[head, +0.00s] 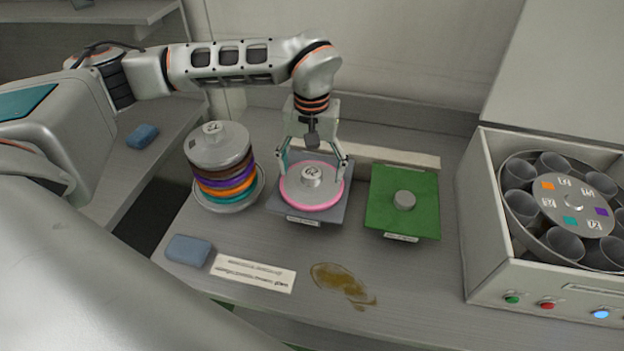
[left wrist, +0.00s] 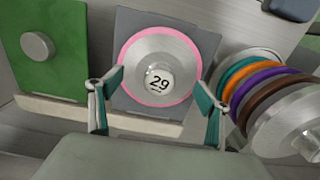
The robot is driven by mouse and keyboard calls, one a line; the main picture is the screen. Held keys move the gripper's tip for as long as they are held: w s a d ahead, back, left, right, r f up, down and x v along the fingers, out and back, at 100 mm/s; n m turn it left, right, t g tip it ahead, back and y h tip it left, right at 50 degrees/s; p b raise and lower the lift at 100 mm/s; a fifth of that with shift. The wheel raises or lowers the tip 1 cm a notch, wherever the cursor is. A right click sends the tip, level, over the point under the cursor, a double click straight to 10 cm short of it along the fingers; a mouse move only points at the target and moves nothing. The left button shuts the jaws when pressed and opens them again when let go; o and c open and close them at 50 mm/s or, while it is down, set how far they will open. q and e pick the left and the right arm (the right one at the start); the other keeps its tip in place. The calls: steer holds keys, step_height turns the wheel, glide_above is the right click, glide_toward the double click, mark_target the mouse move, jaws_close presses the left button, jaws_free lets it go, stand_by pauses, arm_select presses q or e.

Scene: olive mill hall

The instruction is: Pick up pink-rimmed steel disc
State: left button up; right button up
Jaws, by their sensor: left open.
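The pink-rimmed steel disc (head: 301,191) lies on a grey square plate (head: 333,217) on the bench, with a knob at its centre. In the left wrist view the disc (left wrist: 136,62) shows the number 29 on its knob. My left gripper (head: 313,168) points down over the disc, its fingers spread to either side at the back of the disc. In the left wrist view the open fingers (left wrist: 159,110) have nothing gripped between them. My right gripper is not in view.
A stack of coloured-rim discs (head: 222,165) stands left of the disc. A green plate (head: 382,216) with a knob lies to the right, then a machine (head: 478,244) with a ring of cups. A blue sponge (head: 188,250), a label strip (head: 253,273) and a brown spill (head: 341,281) lie in front.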

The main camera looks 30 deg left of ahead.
mark_target(312, 172)
arm_select(q)
steer(key=shift+f, duration=1.1)
steer(key=c, duration=0.9)
steer(key=shift+o, duration=0.2)
steer(key=shift+w+r, duration=0.1)
steer(key=shift+r, duration=0.2)
step_height(312, 172, up, 22)
steer(key=p, duration=0.4)
steer(key=shift+r, duration=0.25)
